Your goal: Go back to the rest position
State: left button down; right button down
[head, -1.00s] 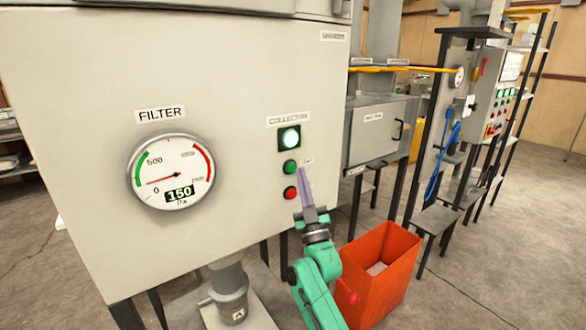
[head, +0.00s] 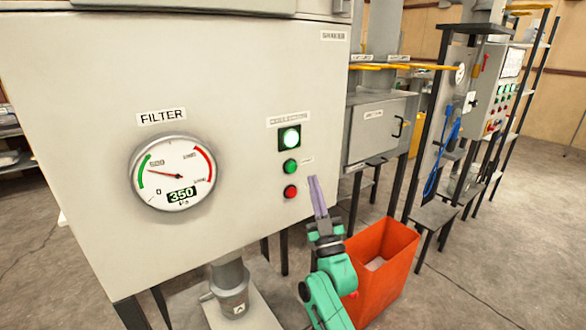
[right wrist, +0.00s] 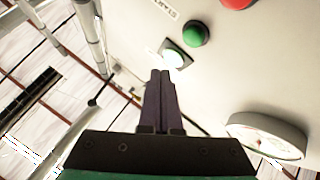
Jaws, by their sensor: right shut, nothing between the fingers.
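My right gripper (head: 317,196) is shut and empty, its purple-grey fingers pointing up in front of the collector cabinet's lower right edge. In the right wrist view, its closed fingers (right wrist: 160,100) point towards the cabinet face, apart from it as far as I can tell. The cabinet (head: 240,90) carries a lit green-white lamp (head: 289,138), a green button (head: 291,167) and a red button (head: 290,192). The filter gauge (head: 173,172) reads 350 on its display, its needle up near the left part of the dial. My left gripper is not in view.
An orange bin (head: 385,270) with pale material inside stands on the floor just right of my right arm. A grey box unit (head: 375,133) on legs and a control panel (head: 500,95) stand further back right. Open concrete floor (head: 500,260) lies at the right.

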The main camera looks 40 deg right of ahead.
dwell(0.5)
jog(key=w+a+f+n+g+y, duration=0.1)
jog(key=a+f+g+y, duration=0.15)
jog(key=f, duration=0.95)
jog(key=w+a+f+g+y, duration=0.15)
jog(key=f+g, duration=0.25)
jog(key=f, duration=0.7)
jog(key=a+f+n+g+y, duration=0.1)
jog(key=a+f+g+y, duration=0.2)
jog(key=f, duration=0.9)
jog(key=s+a+f+g+y, duration=0.1)
jog(key=s+a+f+g, duration=0.15)
jog(key=s+f, duration=0.55)
jog(key=s+a+f+g+y, duration=0.15)
jog(key=s+f+g, duration=0.3)
jog(key=f, duration=0.75)
jog(key=s+a+f+g, duration=0.1)
jog(key=s+f+g, duration=0.3)
jog(key=s, duration=1)
jog(key=s+f+g, duration=0.3)
jog(key=s+f, duration=0.5)
jog(key=s, duration=0.6)
jog(key=shift+a+f+g+h, duration=0.35)
jog(key=shift+a+h, duration=0.05)
jog(key=shift+h, duration=0.05)
